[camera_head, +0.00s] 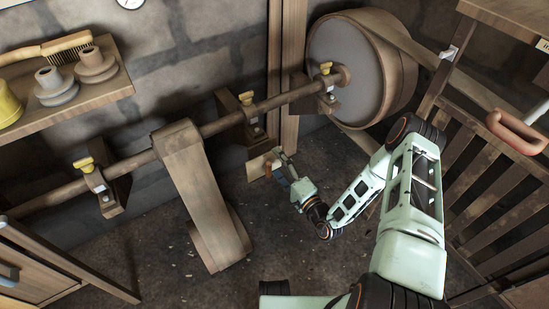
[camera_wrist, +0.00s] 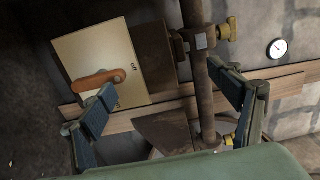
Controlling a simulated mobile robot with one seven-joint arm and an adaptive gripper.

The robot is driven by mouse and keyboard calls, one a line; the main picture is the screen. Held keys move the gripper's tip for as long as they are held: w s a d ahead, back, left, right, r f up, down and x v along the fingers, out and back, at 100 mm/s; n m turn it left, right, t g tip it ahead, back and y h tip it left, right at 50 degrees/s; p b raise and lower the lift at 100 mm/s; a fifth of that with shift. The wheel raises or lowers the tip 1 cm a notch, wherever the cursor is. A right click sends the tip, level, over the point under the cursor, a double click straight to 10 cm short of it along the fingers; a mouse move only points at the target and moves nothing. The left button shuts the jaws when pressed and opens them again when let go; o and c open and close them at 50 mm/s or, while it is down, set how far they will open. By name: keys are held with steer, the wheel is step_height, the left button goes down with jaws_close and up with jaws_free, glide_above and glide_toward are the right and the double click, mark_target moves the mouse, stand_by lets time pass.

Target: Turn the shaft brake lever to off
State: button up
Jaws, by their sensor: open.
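The brake lever is a short orange-brown handle (camera_wrist: 98,81) on a pale square plate (camera_wrist: 88,52) in the wrist view. The plate carries the word "off" right of the lever; another marking below is partly hidden by my left finger. The lever lies across the plate, not lined up with "off". In the head view the plate (camera_head: 256,166) is low on the wall post, with the lever a small brown spot. My gripper (camera_wrist: 163,80) is open and empty, its left finger just below the lever; I cannot tell if they touch. In the head view my gripper (camera_head: 280,166) is beside the plate.
A long shaft (camera_head: 232,117) runs along the wall to a large wheel (camera_head: 350,70). A wide belt (camera_head: 195,190) hangs from the shaft. In the wrist view the shaft (camera_wrist: 200,110) passes between my fingers' lines of sight. A slatted wooden rail (camera_head: 500,190) stands at right.

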steer(key=p+v, duration=0.1)
steer(key=v, duration=0.7)
steer(key=shift+p, duration=0.4)
stand_by(1.0)
